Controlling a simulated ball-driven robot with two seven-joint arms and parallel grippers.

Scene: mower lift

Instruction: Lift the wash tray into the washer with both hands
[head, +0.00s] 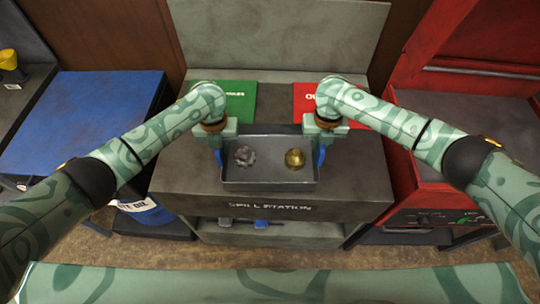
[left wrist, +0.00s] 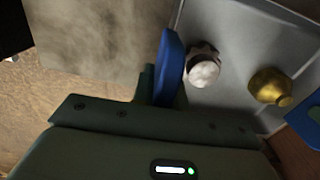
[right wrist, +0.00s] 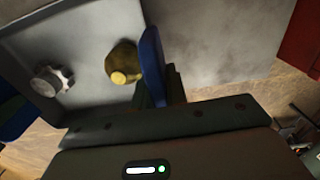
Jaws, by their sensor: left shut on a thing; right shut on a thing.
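The grey wash tray (head: 270,185) is in front of me over the dark bench, roughly level, with a blue handle at each end. A silver gear-like part (head: 245,155) and a brass part (head: 294,158) are in it. My left gripper (head: 218,150) is shut on the left blue handle (left wrist: 171,66). My right gripper (head: 322,150) is shut on the right blue handle (right wrist: 152,66). I cannot tell whether the tray touches the bench. A red machine (head: 468,115) with a raised lid, possibly the washer, stands at the right.
The bench (head: 300,208) is marked "SPILL STATION" and has a lower shelf. Green (head: 236,100) and red (head: 306,98) panels lie behind the tray. A blue-topped cabinet (head: 80,120) stands at the left. A grey back panel (head: 285,40) rises behind the bench.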

